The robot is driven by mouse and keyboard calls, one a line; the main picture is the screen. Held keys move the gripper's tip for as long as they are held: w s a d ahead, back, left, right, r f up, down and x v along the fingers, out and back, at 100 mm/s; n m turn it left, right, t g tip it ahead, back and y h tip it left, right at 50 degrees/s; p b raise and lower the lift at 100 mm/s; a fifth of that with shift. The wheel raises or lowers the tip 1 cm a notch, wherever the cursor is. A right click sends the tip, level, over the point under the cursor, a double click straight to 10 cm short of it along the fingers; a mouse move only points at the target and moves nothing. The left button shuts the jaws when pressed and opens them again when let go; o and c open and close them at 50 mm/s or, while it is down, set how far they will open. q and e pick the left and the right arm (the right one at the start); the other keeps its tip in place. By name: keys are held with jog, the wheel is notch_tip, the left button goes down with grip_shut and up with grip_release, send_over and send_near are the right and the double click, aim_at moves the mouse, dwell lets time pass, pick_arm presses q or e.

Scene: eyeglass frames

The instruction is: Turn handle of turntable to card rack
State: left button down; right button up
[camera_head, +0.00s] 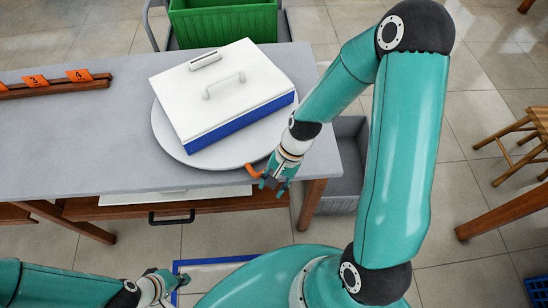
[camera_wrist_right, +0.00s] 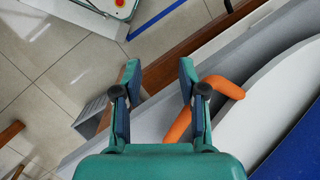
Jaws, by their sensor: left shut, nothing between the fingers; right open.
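The turntable (camera_head: 172,147) is a round pale disc on the grey table, bearing a white box with a blue base (camera_head: 222,92). Its orange handle (camera_head: 255,171) sticks out at the front right edge. My right gripper (camera_head: 270,184) is open at the handle; contact cannot be told. The card rack (camera_head: 55,88) is a wooden strip with orange numbered cards at the table's left. My left gripper (camera_head: 172,281) is shut and empty at the bottom, away from the table.
The grey table (camera_head: 100,150) has clear room between rack and turntable. A drawer with a dark handle (camera_head: 171,217) is below its front edge. A green crate (camera_head: 222,24) stands behind, a grey bin (camera_head: 349,165) at right. A wooden stool (camera_head: 520,140) is far right.

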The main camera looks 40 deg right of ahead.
jog(key=d+r+m+t+p, duration=0.2)
jog(key=d+r+m+p, duration=0.5)
jog(key=r, duration=1)
jog(key=shift+n, duration=0.4)
jog(key=d+b+x, duration=0.1)
jog(key=b+x, duration=0.1)
jog(key=x, duration=0.3)
jog(key=w+d+b+x, duration=0.1)
jog(key=b+x, duration=0.1)
jog(key=x, duration=0.3)
jog(key=f+b+x, duration=0.1)
jog(key=b+x, duration=0.1)
jog(key=x, duration=0.3)
jog(key=shift+w+d+r, duration=0.1)
jog(key=shift+w+d, duration=0.1)
jog(key=shift+d, duration=0.2)
pick_arm(q)
jog(key=shift+r+b, duration=0.35)
jog(key=shift+r, duration=0.2)
pick_arm(e)
jog(key=shift+w+a+f, duration=0.2)
jog(key=shift+a+f, duration=0.1)
jog(key=shift+f, duration=0.25)
grip_shut()
